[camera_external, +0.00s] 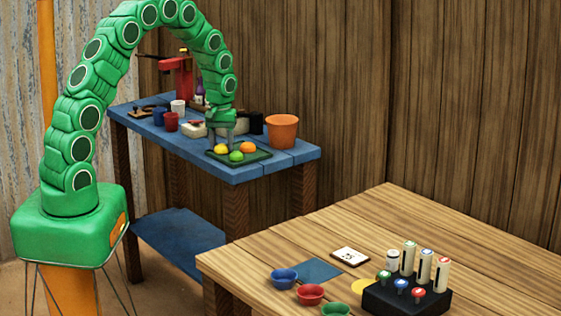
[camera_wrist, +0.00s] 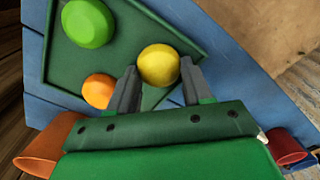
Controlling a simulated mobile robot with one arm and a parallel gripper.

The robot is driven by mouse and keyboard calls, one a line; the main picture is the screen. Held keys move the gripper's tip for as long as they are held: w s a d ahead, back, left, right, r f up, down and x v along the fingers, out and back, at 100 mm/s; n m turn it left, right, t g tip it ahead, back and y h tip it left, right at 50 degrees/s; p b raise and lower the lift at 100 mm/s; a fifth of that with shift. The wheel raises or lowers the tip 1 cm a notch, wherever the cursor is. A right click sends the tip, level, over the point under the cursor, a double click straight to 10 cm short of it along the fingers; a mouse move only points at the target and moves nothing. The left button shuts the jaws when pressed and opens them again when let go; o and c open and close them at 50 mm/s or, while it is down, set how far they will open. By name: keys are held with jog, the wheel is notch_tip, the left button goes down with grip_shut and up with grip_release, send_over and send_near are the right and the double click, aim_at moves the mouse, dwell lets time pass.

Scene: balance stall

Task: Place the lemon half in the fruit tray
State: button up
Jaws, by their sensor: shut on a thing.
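My gripper (camera_external: 221,145) reaches down over the green fruit tray (camera_external: 263,155) on the blue bench. In the wrist view its two fingers (camera_wrist: 158,74) are shut on the yellow lemon half (camera_wrist: 158,64), which also shows in the external view (camera_external: 221,149). The lemon half is within the outline of the tray (camera_wrist: 125,30); I cannot tell whether it touches the tray floor. A green fruit (camera_wrist: 88,23) and an orange fruit (camera_wrist: 98,90) lie in the tray, close beside it. The fingers hide the sides of the lemon half.
Red (camera_external: 171,122), blue (camera_external: 160,116) and white (camera_external: 178,106) cups and a red press (camera_external: 180,78) stand to the left. A separate wooden table (camera_external: 400,220) in front holds bowls and a black block (camera_external: 405,298).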

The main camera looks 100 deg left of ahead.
jog(key=shift+f, duration=0.1)
jog(key=o, duration=1)
